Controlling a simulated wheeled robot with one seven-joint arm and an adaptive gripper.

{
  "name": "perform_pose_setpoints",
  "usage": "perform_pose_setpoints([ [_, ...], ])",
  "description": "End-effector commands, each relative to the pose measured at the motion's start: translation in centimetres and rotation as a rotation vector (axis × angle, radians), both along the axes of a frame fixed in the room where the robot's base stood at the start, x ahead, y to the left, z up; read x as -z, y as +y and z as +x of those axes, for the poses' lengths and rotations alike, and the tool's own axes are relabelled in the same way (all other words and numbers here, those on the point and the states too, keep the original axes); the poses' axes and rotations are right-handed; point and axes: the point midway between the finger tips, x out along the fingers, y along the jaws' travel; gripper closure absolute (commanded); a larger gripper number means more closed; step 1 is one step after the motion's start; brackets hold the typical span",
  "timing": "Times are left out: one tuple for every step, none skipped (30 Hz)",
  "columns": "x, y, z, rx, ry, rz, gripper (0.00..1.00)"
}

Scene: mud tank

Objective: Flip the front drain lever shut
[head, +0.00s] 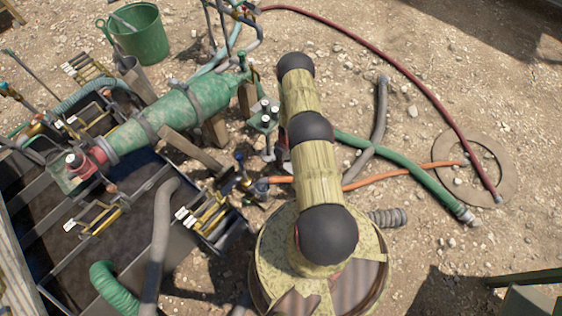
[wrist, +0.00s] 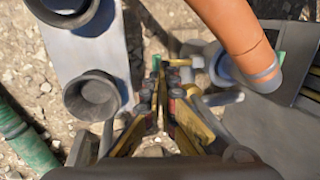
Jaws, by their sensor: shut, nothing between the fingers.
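My gripper (wrist: 160,72) shows in the wrist view with its yellow fingers drawn together and nothing between them. Just past its fingertips to the right, a blue-lined grey pipe fitting (wrist: 216,66) joins an orange hose (wrist: 235,35). A small green and yellow part (wrist: 196,60) sits beside this fitting, close to the fingertips; I cannot tell whether it is the drain lever or how it is turned. There a blue-handled fitting (head: 240,168) stands at the tank's near right corner, by the orange hose's end (head: 262,187).
The mud tank (head: 60,245) with bars and hoses fills the left. A green cylinder (head: 175,112) lies across it. In the wrist view, a grey plate with two round ports (wrist: 90,95) stands close left of my gripper. Bare stony ground (head: 440,50) lies right, crossed by hoses.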

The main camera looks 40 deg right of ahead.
Motion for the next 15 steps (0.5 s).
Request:
perform_pose_setpoints([
  [1.3, 0.3, -0.1, 0.000, 0.001, 0.001, 1.00],
  [1.8, 0.4, -0.1, 0.000, 0.001, 0.001, 1.00],
  [2.4, 0.5, -0.1, 0.000, 0.000, 0.001, 1.00],
  [2.8, 0.6, -0.1, 0.000, 0.000, 0.000, 1.00],
  [3.2, 0.7, -0.1, 0.001, 0.000, 0.000, 1.00],
  [3.6, 0.8, -0.1, 0.001, 0.000, 0.000, 1.00],
  [3.9, 0.8, -0.1, 0.001, 0.000, -0.001, 1.00],
  [4.1, 0.8, -0.1, 0.001, -0.001, -0.001, 1.00],
  [4.3, 0.9, -0.1, 0.001, -0.001, -0.001, 1.00],
  [4.5, 0.9, -0.1, 0.001, -0.001, -0.001, 1.00],
  [4.6, 1.0, -0.1, 0.001, -0.001, -0.001, 1.00],
  [4.7, 1.0, -0.1, 0.001, -0.001, -0.001, 1.00],
  [4.7, 1.0, -0.1, 0.001, -0.001, -0.001, 1.00],
  [4.8, 1.0, -0.1, 0.001, -0.001, -0.001, 1.00],
  [4.8, 1.0, -0.1, 0.001, -0.001, -0.001, 1.00],
])
